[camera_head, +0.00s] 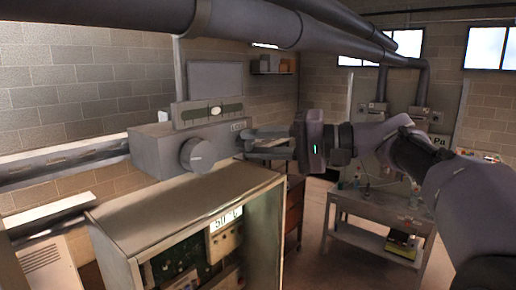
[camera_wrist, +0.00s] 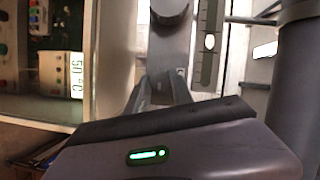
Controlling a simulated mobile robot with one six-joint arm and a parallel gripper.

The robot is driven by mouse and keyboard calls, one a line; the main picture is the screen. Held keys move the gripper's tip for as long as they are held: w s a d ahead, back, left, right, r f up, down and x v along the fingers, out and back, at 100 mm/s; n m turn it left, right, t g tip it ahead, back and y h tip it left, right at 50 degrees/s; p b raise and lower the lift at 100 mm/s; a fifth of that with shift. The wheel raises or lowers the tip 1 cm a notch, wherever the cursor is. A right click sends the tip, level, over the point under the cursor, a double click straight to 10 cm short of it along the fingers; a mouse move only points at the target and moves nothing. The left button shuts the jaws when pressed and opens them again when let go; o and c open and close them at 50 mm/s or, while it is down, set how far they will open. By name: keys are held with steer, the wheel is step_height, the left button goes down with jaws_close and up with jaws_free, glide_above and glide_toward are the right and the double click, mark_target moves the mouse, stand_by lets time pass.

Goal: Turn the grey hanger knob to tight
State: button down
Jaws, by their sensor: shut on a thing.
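A grey hanger box (camera_head: 160,150) is mounted on the wall rail. A round grey knob (camera_head: 198,153) stands out from its front face; in the wrist view the knob (camera_wrist: 168,12) is cut off by the top edge. A small label (camera_head: 238,127), too small to read surely, is near the box's right end. My gripper (camera_head: 252,146) reaches in from the right, apart from the round knob. Its fingers (camera_wrist: 159,90) are shut on a small grey part (camera_wrist: 158,80) at the box's right end. That part is mostly hidden between the fingers, and its shape is unclear.
A green level strip with a pale vial (camera_head: 214,110) sits atop the box. An open-fronted cabinet (camera_head: 180,205) with a lit display (camera_head: 223,219) stands below. A thick pipe (camera_head: 245,22) runs overhead. A workbench (camera_head: 380,215) stands behind right.

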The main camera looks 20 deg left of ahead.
steer(key=shift+f+m+y+b, duration=0.1)
steer(key=shift+m+y+b, duration=0.7)
steer(key=shift+m, duration=1)
steer(key=c, duration=1.1)
jaws_free()
steer(key=shift+a, duration=0.1)
steer(key=d+b, duration=0.1)
steer(key=d, duration=0.4)
steer(key=d+b, duration=0.1)
steer(key=d, duration=0.5)
steer(key=d+b, duration=0.2)
steer(key=d, duration=0.4)
steer(key=shift+d+f, duration=0.25)
steer(key=shift+f, duration=0.1)
